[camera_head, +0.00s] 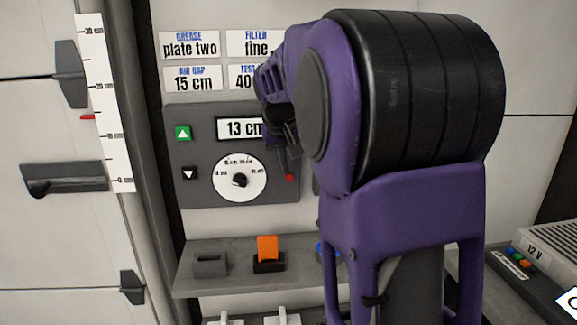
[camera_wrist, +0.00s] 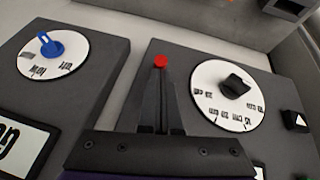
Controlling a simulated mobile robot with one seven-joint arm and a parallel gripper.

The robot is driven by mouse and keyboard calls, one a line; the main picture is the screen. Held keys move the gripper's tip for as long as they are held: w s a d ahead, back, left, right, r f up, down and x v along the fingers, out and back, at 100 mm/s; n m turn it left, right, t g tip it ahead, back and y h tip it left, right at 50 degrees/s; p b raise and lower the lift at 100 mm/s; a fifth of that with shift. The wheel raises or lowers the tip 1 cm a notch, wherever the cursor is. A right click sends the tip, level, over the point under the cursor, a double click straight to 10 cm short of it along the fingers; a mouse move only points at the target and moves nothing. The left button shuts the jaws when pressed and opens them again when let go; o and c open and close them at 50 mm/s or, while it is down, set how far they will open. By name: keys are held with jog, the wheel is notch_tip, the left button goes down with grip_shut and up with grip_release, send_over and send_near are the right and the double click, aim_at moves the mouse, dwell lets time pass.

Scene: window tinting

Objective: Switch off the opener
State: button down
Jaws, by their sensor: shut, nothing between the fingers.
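A grey control panel (camera_head: 195,198) on the wall has a display (camera_head: 240,128) reading 13 cm, a green up button (camera_head: 183,133), a dark down button (camera_head: 189,173) and a white dial (camera_head: 226,194) with a black knob. A small round red button or lamp (camera_head: 289,178) sits at its lower right; it also shows in the wrist view (camera_wrist: 160,62). My gripper (camera_wrist: 160,72) is shut and empty, its tips right by the red part in the wrist view. I cannot tell whether they touch it. In the head view my gripper (camera_head: 292,158) is partly hidden by my arm.
A second grey panel (camera_wrist: 100,60) with a blue-knobbed dial (camera_wrist: 48,46) stands beside it. Below is a shelf (camera_head: 215,280) with an orange rocker (camera_head: 267,248). A ruler (camera_head: 110,110) stands at left. A 12 V box (camera_head: 545,245) is at right.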

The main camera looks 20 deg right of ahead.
jog(key=shift+s+a+f+b, duration=0.1)
jog(key=shift+s+f+b, duration=0.1)
jog(key=shift+s+f, duration=0.25)
jog(key=shift+s+a+f+b, duration=0.1)
jog(key=shift+s+f+b, duration=0.1)
jog(key=shift+f, duration=0.45)
jog(key=shift+r, duration=0.1)
jog(key=shift+w+r, duration=0.1)
jog(key=shift+w+d+r+p, duration=0.2)
jog(key=shift+w+r+p, duration=0.1)
jog(key=shift+w+p, duration=0.45)
jog(key=shift+s, duration=0.25)
